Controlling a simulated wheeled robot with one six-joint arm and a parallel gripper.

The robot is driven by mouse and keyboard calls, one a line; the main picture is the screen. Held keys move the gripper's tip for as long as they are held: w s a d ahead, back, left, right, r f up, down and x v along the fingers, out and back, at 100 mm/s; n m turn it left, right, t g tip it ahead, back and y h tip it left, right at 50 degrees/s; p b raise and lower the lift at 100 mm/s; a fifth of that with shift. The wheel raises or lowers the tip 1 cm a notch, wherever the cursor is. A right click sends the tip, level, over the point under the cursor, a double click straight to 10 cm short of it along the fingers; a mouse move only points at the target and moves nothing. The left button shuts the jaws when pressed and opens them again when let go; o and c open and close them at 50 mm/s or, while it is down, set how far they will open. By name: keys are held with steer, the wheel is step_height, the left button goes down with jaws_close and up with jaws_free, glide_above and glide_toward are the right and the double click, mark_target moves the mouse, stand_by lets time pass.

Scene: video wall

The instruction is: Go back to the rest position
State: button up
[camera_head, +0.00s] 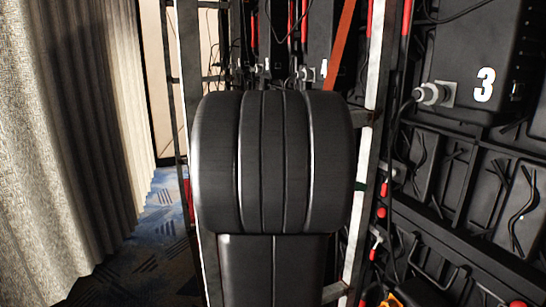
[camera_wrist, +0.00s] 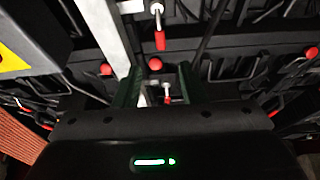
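In the wrist view my gripper (camera_wrist: 159,82) points at the back of the video wall. Its two dark green fingers stand apart, with a gap between them. Metal fittings and a red tip show through the gap, and nothing appears to be held. How far the fingers are from the wall I cannot tell. In the head view my own black arm fills the middle, and my gripper is hidden there. The video wall's black back panel (camera_head: 486,60), marked with a white 3, is on the right.
A grey plug with a cable (camera_head: 432,94) sits on the panel. A pale metal upright (camera_head: 372,70) stands beside my arm. A grey curtain (camera_head: 65,130) hangs at left. Patterned blue carpet (camera_head: 158,225) shows bare between curtain and frame. A yellow-marked box (camera_wrist: 25,45) is at upper left.

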mark_target(385, 191)
steer(key=x, duration=1.3)
steer(key=shift+s+f+b, duration=0.15)
steer(key=shift+f+b, duration=0.05)
steer(key=shift+b, duration=0.15)
steer(key=shift+d+r+p, duration=0.15)
steer(key=shift+d+p, duration=0.1)
steer(key=shift+p, duration=0.3)
steer(key=shift+s+n+g+p, duration=0.15)
steer(key=shift+n+g+p, duration=0.25)
steer(key=shift+n+p, duration=0.15)
steer(key=shift+s+n+p, duration=0.15)
steer(key=shift+n+p, duration=0.1)
steer(key=shift+p, duration=0.15)
steer(key=shift+d, duration=0.1)
